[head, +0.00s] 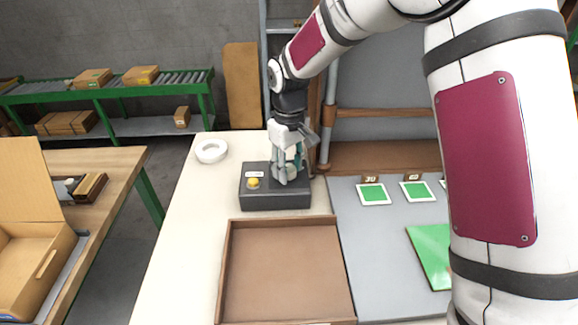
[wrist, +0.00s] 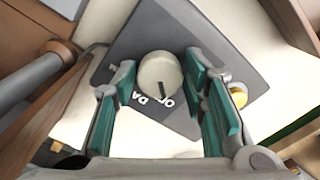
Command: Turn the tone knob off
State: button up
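The tone knob (wrist: 160,76) is a round cream knob with a dark pointer line on a dark grey box (head: 275,201). In the wrist view its pointer is toward the lower right, near printed letters that are partly hidden. My gripper (wrist: 164,92) is open, with its teal-padded fingers on either side of the knob; a gap shows on at least the left side. In the head view my gripper (head: 291,172) is down at the right part of the box and mostly hides the knob. A yellow button (head: 253,183) sits at the left of the box; it also shows in the wrist view (wrist: 238,95).
A brown tray (head: 228,270) stands in front of the box. A white ring (head: 211,151) lies to the back left. A grey mat (head: 372,260) with green squares is at the right. Wooden posts and a pipe (wrist: 38,78) are close beside my gripper.

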aim_at(289, 169)
jog(key=shift+o, duration=0.5)
jog(key=shift+r, duration=0.2)
notch_tip(289, 169, up, 12)
jog(key=shift+f, duration=0.2)
